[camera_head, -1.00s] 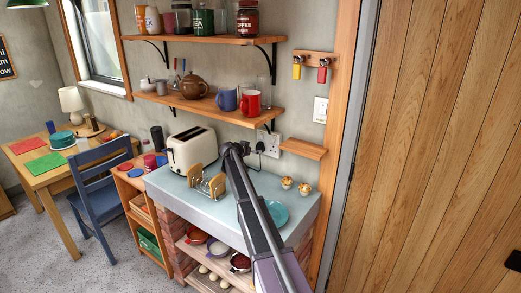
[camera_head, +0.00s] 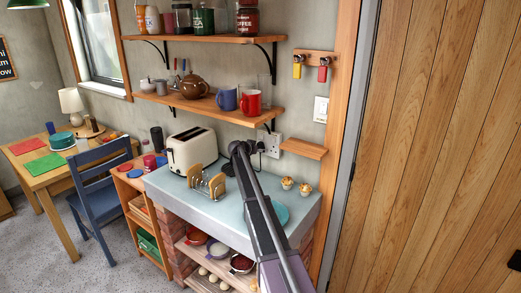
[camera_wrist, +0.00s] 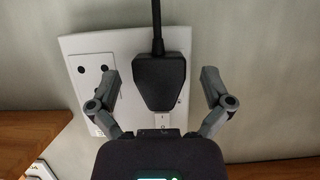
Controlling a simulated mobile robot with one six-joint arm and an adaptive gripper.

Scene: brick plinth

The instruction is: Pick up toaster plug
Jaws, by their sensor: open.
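The black toaster plug (camera_wrist: 160,80) sits in the right side of a white double wall socket (camera_wrist: 95,52), its cable running up out of the wrist view. My gripper (camera_wrist: 160,82) is open, with one grey finger on each side of the plug. Clear gaps show between the fingers and the plug. In the head view the wall socket (camera_head: 271,142) is partly hidden behind my arm, and my gripper is hidden too. The cream toaster (camera_head: 192,150) stands on the grey worktop to the left of the arm.
A toast rack (camera_head: 207,184) stands in front of the toaster. Two muffins (camera_head: 296,185) and a teal plate (camera_head: 278,214) lie right of my arm. A small wooden ledge (camera_head: 304,148) juts out right of the socket. A shelf with mugs (camera_head: 200,104) hangs above.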

